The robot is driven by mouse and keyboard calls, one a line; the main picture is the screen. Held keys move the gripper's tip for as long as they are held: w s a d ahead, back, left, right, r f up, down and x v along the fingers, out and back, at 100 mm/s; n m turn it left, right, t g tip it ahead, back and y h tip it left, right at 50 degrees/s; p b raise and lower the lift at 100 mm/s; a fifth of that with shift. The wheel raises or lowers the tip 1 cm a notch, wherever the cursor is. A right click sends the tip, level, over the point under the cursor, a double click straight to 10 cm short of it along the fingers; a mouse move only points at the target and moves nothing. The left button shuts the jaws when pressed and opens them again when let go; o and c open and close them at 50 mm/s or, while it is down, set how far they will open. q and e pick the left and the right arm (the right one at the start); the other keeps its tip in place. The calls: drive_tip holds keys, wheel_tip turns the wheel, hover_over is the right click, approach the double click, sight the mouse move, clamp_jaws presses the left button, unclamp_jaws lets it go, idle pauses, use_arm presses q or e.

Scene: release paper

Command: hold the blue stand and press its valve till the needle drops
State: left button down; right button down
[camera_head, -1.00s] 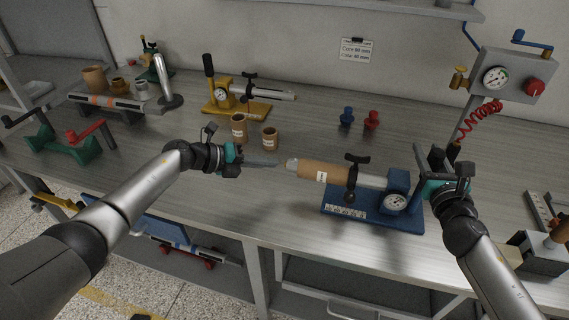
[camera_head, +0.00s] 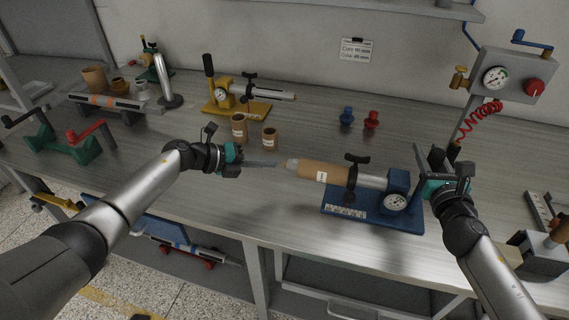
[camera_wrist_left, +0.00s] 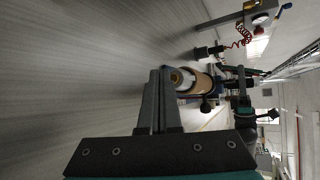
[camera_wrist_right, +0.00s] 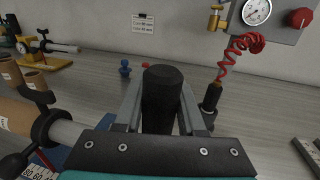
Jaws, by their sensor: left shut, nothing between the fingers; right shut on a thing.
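The blue stand (camera_head: 372,210) sits near the front edge of the bench, with a dial gauge (camera_head: 395,202) at its right. A pale horizontal shaft carries a brown paper sleeve (camera_head: 325,173) with a white label, beside a black clamp (camera_head: 352,175). The shaft's pale left end (camera_head: 291,165) shows its round face in the left wrist view (camera_wrist_left: 177,78). My left gripper (camera_head: 276,164) is shut and empty, tips just left of that end, seemingly apart from it. My right gripper (camera_head: 425,165) is shut on the stand's black handle (camera_wrist_right: 162,95). The needle is too small to read.
Two brown paper tubes (camera_head: 239,127) stand behind my left gripper. A yellow stand (camera_head: 240,108) is farther back. Blue (camera_head: 347,116) and red (camera_head: 371,120) plugs stand mid-bench. A grey gauge panel (camera_head: 505,75) with a red coiled hose (camera_head: 482,118) is at the right.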

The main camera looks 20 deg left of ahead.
use_arm(q)
drive_tip(key=shift+d, duration=0.1)
idle(0.6)
drive_tip(key=shift+d, duration=0.3)
drive_tip(key=shift+d, duration=0.65)
idle(0.5)
drive_tip(key=shift+d, duration=0.2)
idle(1.6)
drive_tip(key=shift+a, duration=1.15)
